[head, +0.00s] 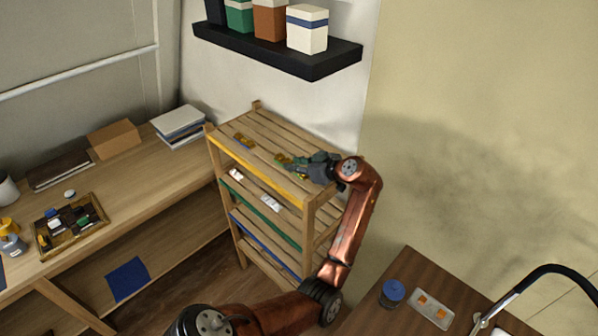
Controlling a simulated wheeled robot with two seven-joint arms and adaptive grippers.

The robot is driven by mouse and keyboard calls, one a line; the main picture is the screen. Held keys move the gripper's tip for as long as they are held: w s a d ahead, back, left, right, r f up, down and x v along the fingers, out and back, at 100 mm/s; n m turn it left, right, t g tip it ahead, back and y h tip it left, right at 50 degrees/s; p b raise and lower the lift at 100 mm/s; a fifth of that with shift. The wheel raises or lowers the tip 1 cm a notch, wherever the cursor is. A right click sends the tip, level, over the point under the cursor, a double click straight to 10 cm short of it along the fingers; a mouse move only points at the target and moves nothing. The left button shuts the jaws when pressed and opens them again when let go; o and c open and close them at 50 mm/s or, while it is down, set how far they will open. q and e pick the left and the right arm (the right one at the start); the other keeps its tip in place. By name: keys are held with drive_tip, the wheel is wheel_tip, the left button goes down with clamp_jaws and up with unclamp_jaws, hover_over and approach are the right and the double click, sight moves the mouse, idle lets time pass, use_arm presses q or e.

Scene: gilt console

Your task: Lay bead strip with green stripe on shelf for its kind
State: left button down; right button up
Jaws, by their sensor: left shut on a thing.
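My left gripper (303,168) is over the top board of a wooden shelf rack (262,128), at its right part. It is shut on a small strip (283,158) with green and orange-yellow showing; the fingers hide part of it. I cannot tell whether the strip touches the slats. The rack's front edges carry a yellow band (257,172) on top, a green band (259,213) below and a blue band (264,247) lower down. Another strip with orange pieces (244,141) lies on the top board. My right gripper is not in view.
Pale strips (270,204) lie on the green-banded level. A black wall shelf (278,53) with boxes hangs above the rack. A desk with a tray of small parts (70,222) stands left. A brown table (385,325) at lower right bears a blue-lidded jar (392,292) and a pale tray (432,309).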

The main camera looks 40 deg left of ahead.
sight(299, 181)
use_arm(q)
drive_tip(key=shift+w+d+f, duration=0.3)
drive_tip(key=shift+w+f, duration=0.1)
drive_tip(key=shift+f, duration=0.15)
drive_tip(key=f+p, duration=0.1)
drive_tip(key=f, duration=0.2)
drive_tip(key=shift+w+d+p, duration=0.15)
drive_tip(key=shift+d+p, duration=0.05)
drive_tip(key=shift+p, duration=0.15)
drive_tip(key=shift+f, duration=0.35)
drive_tip(key=shift+f, duration=0.15)
drive_tip(key=c, duration=1.6)
unclamp_jaws()
